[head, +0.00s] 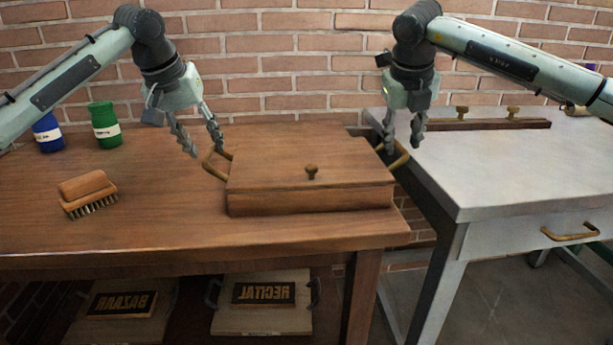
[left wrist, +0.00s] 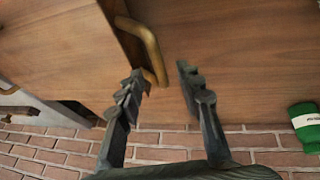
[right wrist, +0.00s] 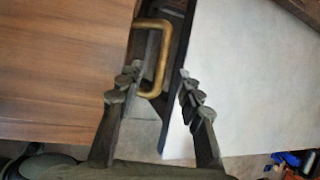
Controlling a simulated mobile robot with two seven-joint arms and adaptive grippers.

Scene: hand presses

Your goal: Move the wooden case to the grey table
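The grey table (head: 510,170) stands to the right. My left gripper (head: 203,150) is open above the case's left handle (head: 212,166); the left wrist view shows this handle (left wrist: 148,45) near the left finger. My right gripper (head: 403,150) is open at the case's right handle (head: 400,158); in the right wrist view that handle (right wrist: 158,60) lies between and beyond the fingertips. Neither gripper visibly holds anything.
A brush (head: 88,193), a blue jar (head: 47,133) and a green jar (head: 105,125) stand left on the brown table. A dark wooden bar with knobs (head: 490,124) lies at the grey table's back. A gap separates the tables; the grey table's front is clear.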

